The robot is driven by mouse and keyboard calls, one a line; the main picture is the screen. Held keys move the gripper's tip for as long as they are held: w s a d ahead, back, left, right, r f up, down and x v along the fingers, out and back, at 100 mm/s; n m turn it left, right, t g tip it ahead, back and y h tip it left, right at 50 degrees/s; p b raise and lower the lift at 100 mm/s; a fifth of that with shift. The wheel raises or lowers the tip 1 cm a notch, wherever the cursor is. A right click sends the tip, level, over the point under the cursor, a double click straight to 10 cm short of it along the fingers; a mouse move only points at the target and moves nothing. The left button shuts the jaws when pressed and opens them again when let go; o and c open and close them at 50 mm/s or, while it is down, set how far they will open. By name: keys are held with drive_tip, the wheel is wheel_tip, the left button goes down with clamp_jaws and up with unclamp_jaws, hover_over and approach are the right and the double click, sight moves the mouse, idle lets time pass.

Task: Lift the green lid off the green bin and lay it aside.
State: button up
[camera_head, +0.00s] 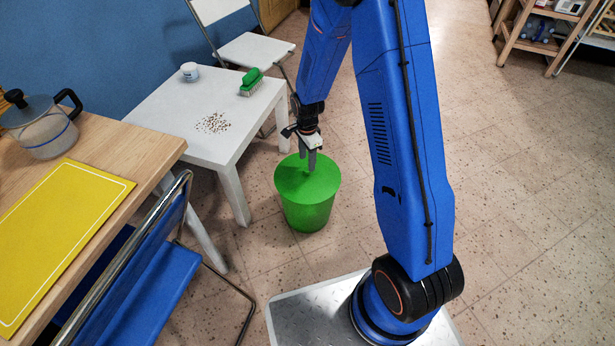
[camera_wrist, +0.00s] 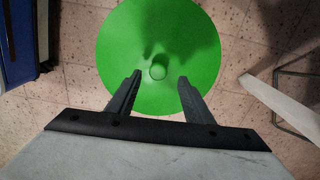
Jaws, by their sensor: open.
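The green bin (camera_head: 307,215) stands upright on the tiled floor beside the white table. The round green lid (camera_head: 318,184) lies on top of it and covers its mouth. In the wrist view the lid (camera_wrist: 150,95) fills the upper middle, with a small round knob (camera_wrist: 158,70) near its centre. My gripper (camera_head: 309,166) points down over the lid. In the wrist view my gripper (camera_wrist: 160,76) has its two fingers apart, with the knob between and slightly beyond the tips. Whether the fingers touch the lid I cannot tell.
The white table (camera_head: 180,105) holds brown crumbs (camera_head: 213,123), a green brush (camera_head: 251,81) and a small white tub (camera_head: 190,71). Floor (camera_head: 510,190) at right is clear.

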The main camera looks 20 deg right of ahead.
sight(307, 168)
wheel_tip(307, 168, down, 4)
drive_tip(key=shift+s, duration=0.15)
clamp_jaws()
drive_tip(key=shift+r, duration=0.1)
